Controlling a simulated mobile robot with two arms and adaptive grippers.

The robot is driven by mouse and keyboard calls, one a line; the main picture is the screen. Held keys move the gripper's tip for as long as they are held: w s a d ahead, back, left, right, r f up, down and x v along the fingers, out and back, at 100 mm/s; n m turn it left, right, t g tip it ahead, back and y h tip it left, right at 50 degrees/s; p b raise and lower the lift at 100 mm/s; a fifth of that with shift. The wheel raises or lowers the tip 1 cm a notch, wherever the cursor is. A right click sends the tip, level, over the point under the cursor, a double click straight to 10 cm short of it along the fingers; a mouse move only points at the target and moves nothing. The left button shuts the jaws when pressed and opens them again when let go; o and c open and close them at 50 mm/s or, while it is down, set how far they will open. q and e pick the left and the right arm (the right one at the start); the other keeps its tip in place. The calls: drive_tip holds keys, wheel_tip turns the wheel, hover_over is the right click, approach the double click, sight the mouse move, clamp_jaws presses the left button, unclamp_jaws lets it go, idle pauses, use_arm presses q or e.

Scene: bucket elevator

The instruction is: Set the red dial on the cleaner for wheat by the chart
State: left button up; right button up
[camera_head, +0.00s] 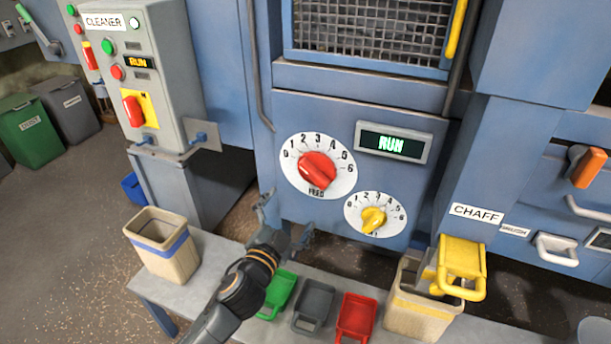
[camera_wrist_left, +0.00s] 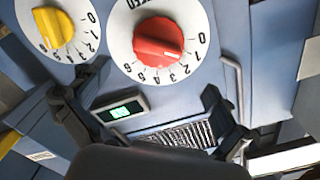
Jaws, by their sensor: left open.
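The red dial (camera_head: 317,170) is a round knob on a white numbered plate on the blue machine front. It also shows in the left wrist view (camera_wrist_left: 158,41), upside down, with a white mark on the side toward the low numbers; I cannot read its exact setting. The cleaner's grey control box (camera_head: 158,70) with its "CLEANER" label stands at the left. My left gripper (camera_head: 285,218) is open and empty, below and left of the dial, apart from it. Its spread fingers show in the left wrist view (camera_wrist_left: 152,100). I see no chart. My right gripper is not in view.
A yellow dial (camera_head: 373,220) sits low right of the red one, under a green "RUN" display (camera_head: 394,142). Below is a grey bench (camera_head: 212,262) with a tan bin (camera_head: 163,250), green, grey and red scoops, and a second tan bin (camera_head: 420,312) by a yellow handled part.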

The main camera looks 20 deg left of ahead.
sight(309, 179)
use_arm(q)
drive_tip(key=w, duration=1.3)
drive_tip(key=shift+d, duration=0.3)
drive_tip(key=c, duration=1)
